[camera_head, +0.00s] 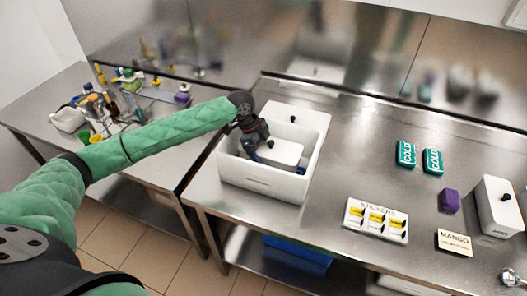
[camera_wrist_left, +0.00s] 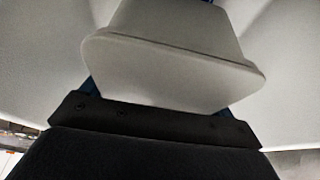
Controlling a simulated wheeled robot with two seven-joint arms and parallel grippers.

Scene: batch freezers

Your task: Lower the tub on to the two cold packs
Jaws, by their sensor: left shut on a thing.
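My left gripper (camera_head: 252,145) reaches down into an open white box (camera_head: 262,184). It is shut on a white tub (camera_head: 284,153) inside the box. In the left wrist view the tub (camera_wrist_left: 175,55) fills the middle, between the dark fingers. Two teal packs marked COLD (camera_head: 406,153) (camera_head: 433,162) lie side by side on the steel table, to the right of the box. The floor of the box is hidden, so I cannot tell what is under the tub. My right gripper is not in view.
A white lid (camera_head: 300,115) is behind the box. A stickers card (camera_head: 376,219), a mango card (camera_head: 454,242), a purple block (camera_head: 449,201) and another white tub (camera_head: 499,207) stand at the right. Bottles clutter the left table. The table between box and packs is clear.

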